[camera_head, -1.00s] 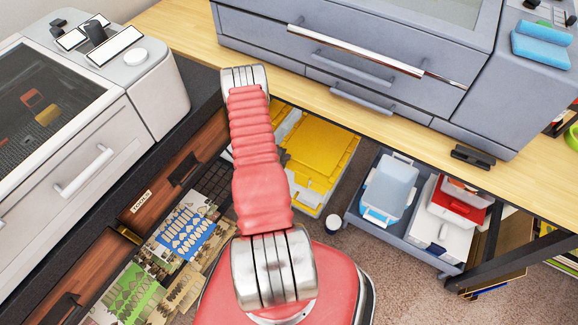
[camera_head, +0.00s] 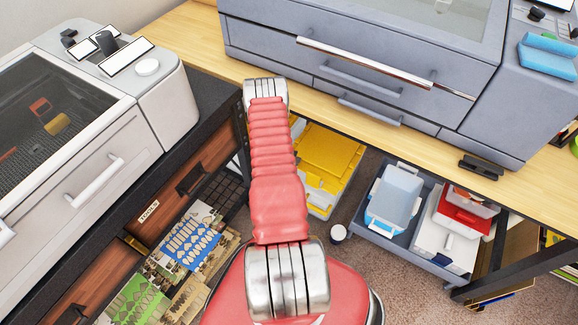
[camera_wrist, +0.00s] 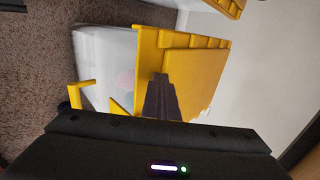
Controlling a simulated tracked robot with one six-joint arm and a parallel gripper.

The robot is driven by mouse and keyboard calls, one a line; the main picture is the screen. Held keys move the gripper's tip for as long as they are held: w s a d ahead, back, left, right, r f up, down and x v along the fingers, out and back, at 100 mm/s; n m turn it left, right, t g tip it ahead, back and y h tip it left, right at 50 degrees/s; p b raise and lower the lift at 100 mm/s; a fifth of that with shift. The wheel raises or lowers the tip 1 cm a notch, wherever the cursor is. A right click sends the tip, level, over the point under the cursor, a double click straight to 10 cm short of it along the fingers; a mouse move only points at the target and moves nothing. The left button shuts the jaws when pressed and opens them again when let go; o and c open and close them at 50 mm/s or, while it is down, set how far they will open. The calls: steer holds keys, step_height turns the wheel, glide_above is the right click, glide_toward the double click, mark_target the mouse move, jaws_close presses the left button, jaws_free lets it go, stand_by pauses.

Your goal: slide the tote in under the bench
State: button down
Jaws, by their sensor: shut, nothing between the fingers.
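A clear tote with a yellow lid (camera_head: 328,152) is on the carpet under the wooden bench (camera_head: 400,135), partly hidden behind my arm and the bench edge. In the wrist view, a clear tote with a yellow lid (camera_wrist: 208,72) appears sideways, close in front of my gripper. My gripper (camera_wrist: 163,85) shows there as a dark, narrow shape overlapping the lid's near part. It is shut with nothing between the fingers. I cannot tell whether it touches the tote. In the head view my gripper is hidden.
A grey tray (camera_head: 437,263) under the bench holds a light-blue-lidded box (camera_head: 394,195) and a red-and-white box (camera_head: 460,215). A small white-topped cup (camera_head: 338,233) stands nearby. A black bench leg (camera_head: 492,268) is at right, drawers at left. Another yellow edge (camera_wrist: 228,6) tops the wrist view.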

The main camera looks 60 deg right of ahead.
steer(key=a+f+v, duration=0.1)
steer(key=v, duration=1.1)
steer(key=shift+a+f, duration=0.2)
steer(key=shift+a, duration=0.15)
steer(key=shift+w, duration=0.15)
